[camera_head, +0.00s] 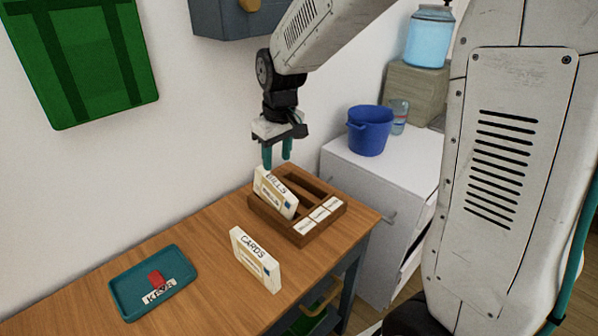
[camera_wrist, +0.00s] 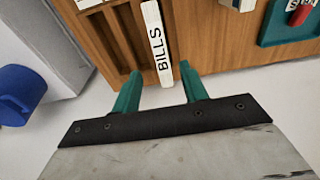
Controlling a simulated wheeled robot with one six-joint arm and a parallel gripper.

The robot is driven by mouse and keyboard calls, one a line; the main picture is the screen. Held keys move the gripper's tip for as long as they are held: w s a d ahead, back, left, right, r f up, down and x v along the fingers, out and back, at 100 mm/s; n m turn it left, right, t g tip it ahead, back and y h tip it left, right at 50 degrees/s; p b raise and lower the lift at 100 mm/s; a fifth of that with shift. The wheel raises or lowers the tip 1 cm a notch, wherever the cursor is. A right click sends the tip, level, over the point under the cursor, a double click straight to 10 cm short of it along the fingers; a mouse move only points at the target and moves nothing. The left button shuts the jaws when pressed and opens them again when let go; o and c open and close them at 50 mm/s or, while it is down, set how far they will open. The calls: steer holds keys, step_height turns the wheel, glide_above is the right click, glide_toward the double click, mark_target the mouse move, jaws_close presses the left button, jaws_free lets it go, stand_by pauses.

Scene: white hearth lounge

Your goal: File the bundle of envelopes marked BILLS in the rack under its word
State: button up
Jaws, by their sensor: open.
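The white bundle marked BILLS (camera_head: 276,194) stands in the left-hand slot of the brown wooden rack (camera_head: 303,238), its lower part hidden by the rack's wall. In the wrist view its top edge with the word BILLS (camera_wrist: 157,40) runs upward between the fingers' lines. My gripper (camera_head: 278,162) is open and empty just above the bundle, fingers pointing down. In the wrist view the fingertips (camera_wrist: 159,80) are apart, one to each side of the bundle's near end.
A bundle marked CARDS (camera_head: 256,260) stands on the wooden table (camera_head: 215,240) in front of the rack. A teal tray (camera_head: 125,290) with a red item and a word card lies at left. A white cabinet (camera_head: 375,180) with a blue bucket (camera_head: 370,132) stands at right.

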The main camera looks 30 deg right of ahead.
steer(key=s+d+r+m, duration=0.1)
steer(key=s+r, duration=0.3)
steer(key=s, duration=1)
steer(key=s+d+r+m, duration=0.1)
steer(key=s+r, duration=0.3)
steer(key=s, duration=1)
steer(key=shift+s+d+m, duration=0.2)
steer(key=shift+s+m, duration=0.2)
steer(key=shift+m, duration=0.4)
steer(key=shift+r, duration=0.1)
